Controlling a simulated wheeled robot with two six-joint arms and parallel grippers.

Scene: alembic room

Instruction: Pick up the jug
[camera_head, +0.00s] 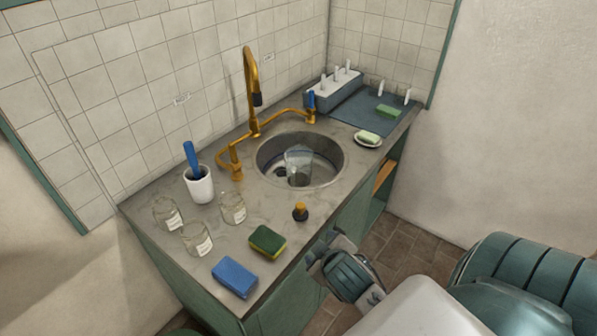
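A clear glass jug (298,163) stands in the round metal sink (331,172) set into the counter. Its lower part and handle are hard to make out against the basin. One gripper, which I take to be my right gripper (328,247), is by the counter's front edge, below and to the right of the sink. It is apart from the jug, and its finger opening is not clear. My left gripper is not in view.
Several labelled glass jars (233,208) and a white cup (199,186) with a blue-handled brush stand left. A brass tap (252,95) rises behind the sink. A small dark bottle (300,212), a green sponge (267,241) and a blue sponge (235,277) are in front. A soap dish (368,142) is right.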

